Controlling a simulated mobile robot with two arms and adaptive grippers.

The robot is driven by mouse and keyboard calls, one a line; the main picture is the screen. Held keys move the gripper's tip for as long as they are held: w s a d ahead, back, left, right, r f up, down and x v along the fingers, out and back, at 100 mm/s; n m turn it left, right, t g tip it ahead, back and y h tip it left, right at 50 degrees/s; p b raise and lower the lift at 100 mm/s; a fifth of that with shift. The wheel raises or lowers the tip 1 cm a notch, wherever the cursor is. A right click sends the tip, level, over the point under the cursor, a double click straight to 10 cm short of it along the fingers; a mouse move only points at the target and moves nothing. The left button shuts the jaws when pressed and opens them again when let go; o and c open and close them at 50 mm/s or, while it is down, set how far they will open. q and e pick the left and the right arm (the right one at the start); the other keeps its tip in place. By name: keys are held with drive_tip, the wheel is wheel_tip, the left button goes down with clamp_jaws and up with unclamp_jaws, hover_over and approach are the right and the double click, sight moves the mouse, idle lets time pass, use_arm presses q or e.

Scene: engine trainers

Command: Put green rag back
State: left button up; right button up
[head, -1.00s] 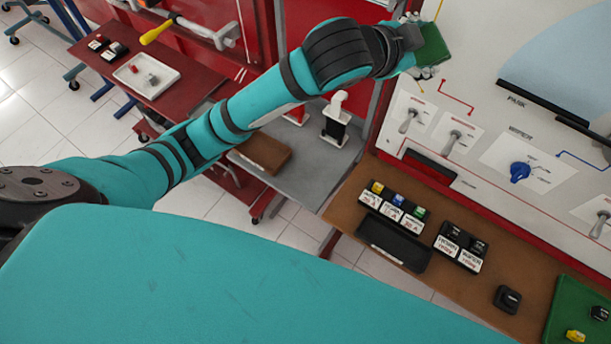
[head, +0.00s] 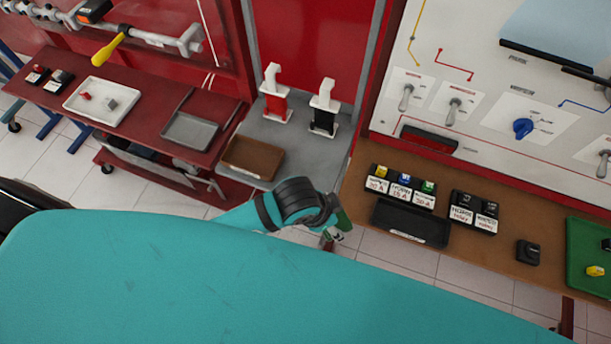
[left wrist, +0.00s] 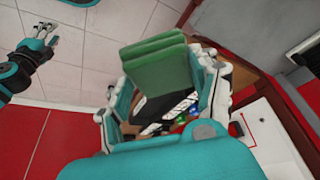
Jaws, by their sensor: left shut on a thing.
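The green rag (left wrist: 160,68) is a folded, thick green piece held between the fingers of my left gripper (left wrist: 165,105). In the head view the rag (head: 343,218) shows only as a small green strip. There my left gripper (head: 337,236) is low, beside the front left edge of the brown workbench, over the floor. Much of it is hidden behind my own teal arm. My right gripper (left wrist: 45,42) shows at the upper left of the left wrist view, with its fingers apart and nothing between them.
A brown tray (head: 252,158) lies empty on the grey table (head: 285,143), below red and black clamp-like stands. A red table (head: 150,128) with trays stands left.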

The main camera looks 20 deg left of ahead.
use_arm(q)
drive_tip(key=w+a, duration=0.3)
drive_tip(key=w+a+f+p, duration=0.1)
drive_tip(key=w+a, duration=0.2)
drive_tip(key=w, duration=0.1)
drive_tip(key=w+a+p, duration=0.1)
drive_tip(key=w+a, duration=0.2)
drive_tip(key=w, duration=0.1)
drive_tip(key=shift+a+f, duration=0.15)
drive_tip(key=shift+f, duration=0.1)
drive_tip(key=f, duration=0.1)
drive_tip(key=f+p, duration=0.1)
drive_tip(key=w+a+f, duration=0.1)
drive_tip(key=shift+f, duration=0.1)
drive_tip(key=shift+d+f, duration=0.1)
drive_tip(key=shift+f, duration=0.15)
drive_tip(key=o, duration=1)
drive_tip(key=v, duration=1.2)
drive_tip(key=shift+r, duration=0.1)
